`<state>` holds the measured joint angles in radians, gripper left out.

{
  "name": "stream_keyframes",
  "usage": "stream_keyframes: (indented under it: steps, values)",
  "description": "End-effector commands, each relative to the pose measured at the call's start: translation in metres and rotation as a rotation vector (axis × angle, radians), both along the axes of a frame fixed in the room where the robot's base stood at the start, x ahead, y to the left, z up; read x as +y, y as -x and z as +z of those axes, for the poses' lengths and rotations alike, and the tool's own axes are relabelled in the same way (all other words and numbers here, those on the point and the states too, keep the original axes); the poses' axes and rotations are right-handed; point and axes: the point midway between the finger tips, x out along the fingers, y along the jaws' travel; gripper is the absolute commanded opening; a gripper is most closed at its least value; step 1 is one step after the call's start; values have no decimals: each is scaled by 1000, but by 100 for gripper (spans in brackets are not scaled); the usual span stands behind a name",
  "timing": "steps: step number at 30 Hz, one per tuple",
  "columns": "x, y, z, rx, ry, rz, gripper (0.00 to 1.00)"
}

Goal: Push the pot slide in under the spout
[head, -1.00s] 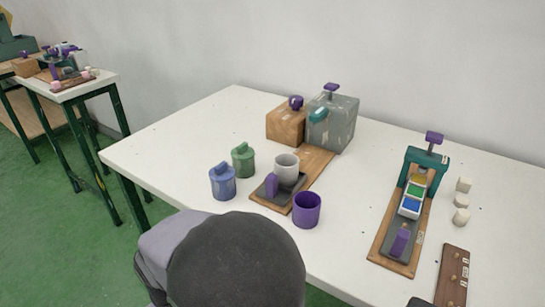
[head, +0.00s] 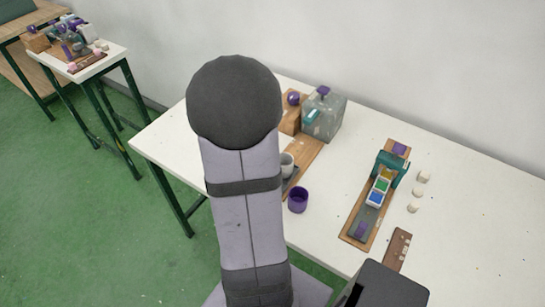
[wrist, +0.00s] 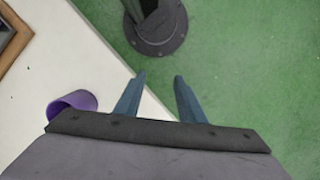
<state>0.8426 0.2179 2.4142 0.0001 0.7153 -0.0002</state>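The pot slide is mostly hidden behind my arm in the head view. Part of the grey pot (head: 287,163) shows at the arm's right edge, and the slide's purple handle is hidden. The wooden board (head: 311,148) runs back from there to a grey box (head: 326,121) with a teal spout (head: 312,116). The pot stands forward of the spout, not under it. My gripper (wrist: 158,82) is open and empty in the wrist view, pointing down past the table edge. I cannot make it out in the head view.
A purple cup (head: 298,200) stands beside the board, and a purple cup (wrist: 72,103) shows left of my fingers. A teal press (head: 391,163) with paint blocks stands right on the table (head: 450,220). Small pale blocks (head: 424,176) lie beyond it.

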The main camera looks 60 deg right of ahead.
Motion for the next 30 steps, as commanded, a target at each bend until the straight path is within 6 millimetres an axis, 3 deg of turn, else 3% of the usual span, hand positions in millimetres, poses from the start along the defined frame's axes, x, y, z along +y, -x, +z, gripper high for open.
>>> stream_keyframes:
  steps: [1,8,10,12,15,22,30]
  values:
    - [-9,3,25,3,-2,-38,36]
    - [-55,13,73,1,12,-218,36]
    - [-77,12,84,-4,32,-292,36]
    - [-108,-5,74,-30,86,-375,36]
    - [-143,-26,87,-78,169,-508,36]
    - [-150,-30,89,-79,196,-696,36]
    - [-149,-30,87,-74,196,-728,36]
